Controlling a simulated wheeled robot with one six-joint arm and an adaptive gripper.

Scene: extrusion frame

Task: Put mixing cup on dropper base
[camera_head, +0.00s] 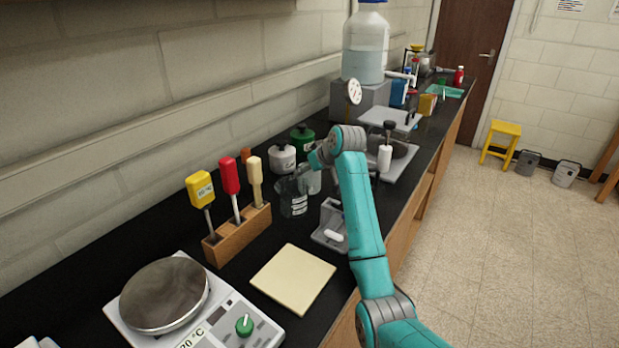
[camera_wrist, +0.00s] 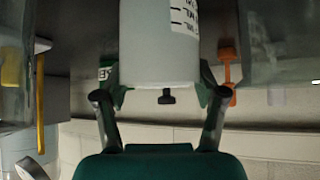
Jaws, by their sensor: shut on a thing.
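My gripper (camera_wrist: 160,90) is shut on a pale, translucent cup with dark graduation marks, the mixing cup (camera_wrist: 158,45). One finger lies on each side of it. In the head view my gripper (camera_head: 307,172) is over the back of the bench, and the cup (camera_head: 314,182) shows just below it, partly behind a clear beaker. A small grey stand (camera_head: 328,218) with a white piece at its front is on the bench, right of and nearer than the cup; it may be the dropper base, but I cannot tell for sure. My arm hides part of it.
A clear beaker (camera_head: 293,200) stands close beside the cup. White (camera_head: 283,160) and green (camera_head: 303,138) pots are behind. A wooden rack (camera_head: 238,236) with coloured-handled tools is left. A cream board (camera_head: 293,278) and hot plate (camera_head: 192,318) are in front. A balance-like device (camera_head: 402,165) is right.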

